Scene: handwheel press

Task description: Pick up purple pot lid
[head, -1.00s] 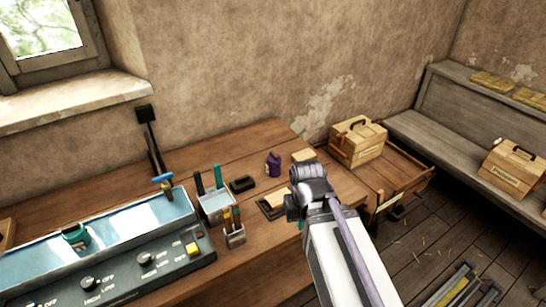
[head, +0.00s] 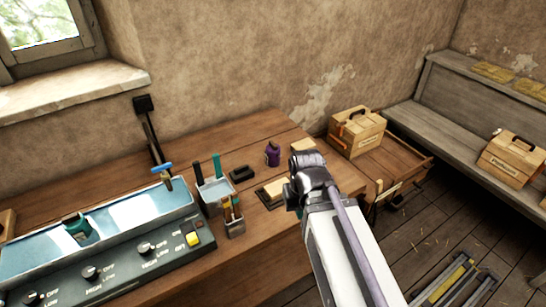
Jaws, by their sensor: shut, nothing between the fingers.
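A small purple pot (head: 272,157) stands upright on the wooden bench, towards its back edge. It has a narrower top, which I take as its lid (head: 271,145); the lid looks seated on the pot, but it is too small to see clearly. My gripper (head: 292,197) is at the end of my arm, in front of and to the right of the pot in the picture. It is shut and empty, apart from the pot. My wrist hides most of the fingers.
A dark block (head: 242,174) and a pad (head: 272,192) lie near the pot. A tool holder (head: 214,194) and brush cup (head: 234,226) stand left. A long basin with control panel (head: 120,262) fills the front left. A wooden box (head: 357,133) stands at right.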

